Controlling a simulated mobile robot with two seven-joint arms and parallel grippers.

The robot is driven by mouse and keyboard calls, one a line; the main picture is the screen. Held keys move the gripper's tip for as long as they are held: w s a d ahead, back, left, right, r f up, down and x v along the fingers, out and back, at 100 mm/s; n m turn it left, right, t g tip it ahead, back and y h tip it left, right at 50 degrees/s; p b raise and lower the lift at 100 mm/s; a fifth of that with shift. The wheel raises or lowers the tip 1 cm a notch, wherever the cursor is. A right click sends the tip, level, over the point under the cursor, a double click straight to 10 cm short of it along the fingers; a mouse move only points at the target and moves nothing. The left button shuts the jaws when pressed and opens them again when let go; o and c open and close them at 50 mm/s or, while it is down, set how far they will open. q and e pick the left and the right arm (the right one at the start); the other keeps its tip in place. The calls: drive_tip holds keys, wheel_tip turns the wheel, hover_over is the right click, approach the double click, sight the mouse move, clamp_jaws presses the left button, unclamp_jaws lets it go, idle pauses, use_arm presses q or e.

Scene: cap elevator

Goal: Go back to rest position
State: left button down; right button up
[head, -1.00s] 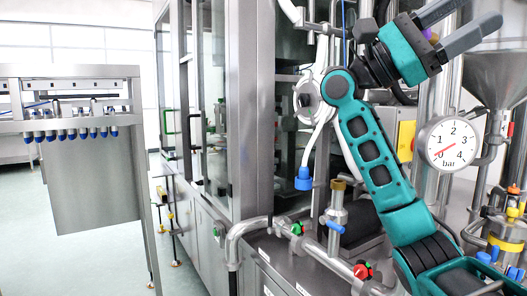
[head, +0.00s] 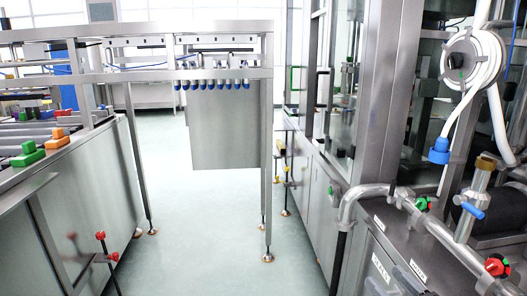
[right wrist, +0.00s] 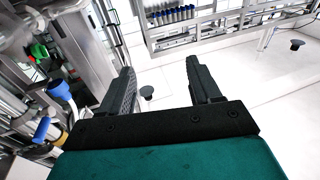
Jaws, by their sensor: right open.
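My right gripper (right wrist: 159,72) shows in the right wrist view. Its two dark fingers are apart and nothing is between them. Pale floor lies beyond the fingertips. Neither of my arms shows in the head view, and my left gripper is in no view.
A metal frame (head: 268,150) with blue-tipped nozzles (head: 213,85) stands mid-view. A glass-sided machine (head: 380,110) and pipes with a red valve knob (head: 497,265) are at right. A steel bench (head: 90,190) is at left. The floor (head: 200,235) between them is clear.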

drive_tip(key=s+d+f+n+g+h, duration=0.3)
drive_tip(key=s+f+g, duration=0.5)
drive_tip(key=s+f, duration=1.1)
drive_tip(key=w+a+m+h+p, duration=0.1)
drive_tip(key=a+m, duration=0.3)
drive_tip(key=a, duration=0.6)
drive_tip(key=shift+w+a+r+m+t, duration=0.3)
drive_tip(key=shift+w+a+r+t, duration=0.05)
drive_tip(key=shift+w+r+t, duration=0.1)
drive_tip(key=shift+c, duration=0.4)
